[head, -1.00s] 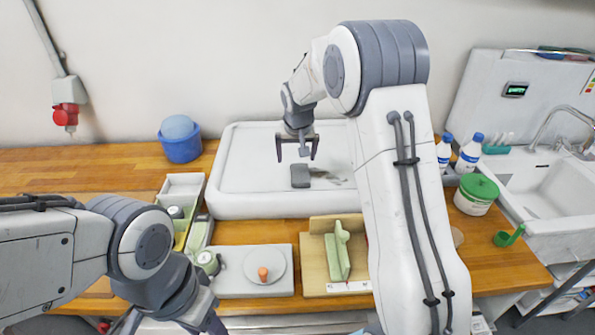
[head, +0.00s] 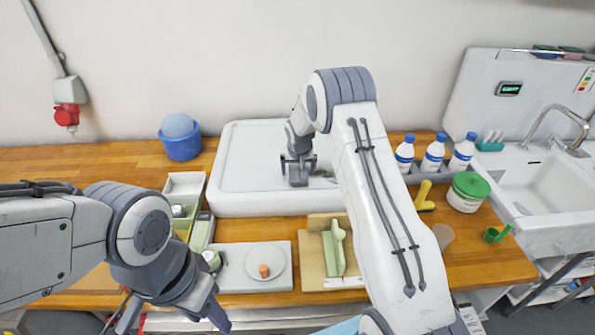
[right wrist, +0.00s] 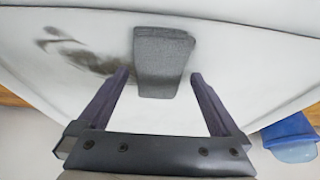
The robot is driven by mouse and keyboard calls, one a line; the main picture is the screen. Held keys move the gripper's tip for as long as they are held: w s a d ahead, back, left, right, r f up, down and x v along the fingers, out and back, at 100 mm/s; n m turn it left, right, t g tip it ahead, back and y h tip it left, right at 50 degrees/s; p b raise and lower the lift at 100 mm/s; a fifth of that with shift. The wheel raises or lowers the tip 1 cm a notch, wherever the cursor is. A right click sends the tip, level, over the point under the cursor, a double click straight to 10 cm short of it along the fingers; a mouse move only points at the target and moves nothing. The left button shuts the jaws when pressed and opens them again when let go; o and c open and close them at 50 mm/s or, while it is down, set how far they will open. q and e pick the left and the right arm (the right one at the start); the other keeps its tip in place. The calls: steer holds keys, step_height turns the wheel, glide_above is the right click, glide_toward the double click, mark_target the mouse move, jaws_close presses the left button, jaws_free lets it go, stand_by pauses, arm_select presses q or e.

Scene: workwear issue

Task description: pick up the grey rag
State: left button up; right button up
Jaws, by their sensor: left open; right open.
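The grey rag (right wrist: 162,62) is a small dark-grey folded block lying in the white tray (right wrist: 60,20). In the head view the rag (head: 298,177) is partly hidden by my right gripper (head: 298,166). In the right wrist view my right gripper (right wrist: 160,82) is open, with its fingertips on either side of the rag's near end. I cannot tell how far above the tray the fingertips are. My left gripper (head: 172,325) is low at the front left, away from the rag, and appears open and empty.
A dark smudge (right wrist: 85,55) marks the tray beside the rag. A blue bucket (head: 181,143) stands left of the white tray (head: 232,200). A wooden board with a green piece (head: 334,248) and a grey plate (head: 240,285) lie in front. Several bottles (head: 433,152) stand at right.

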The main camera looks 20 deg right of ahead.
steer(key=c, duration=1.3)
steer(key=shift+c, duration=0.2)
steer(key=shift+r, duration=0.1)
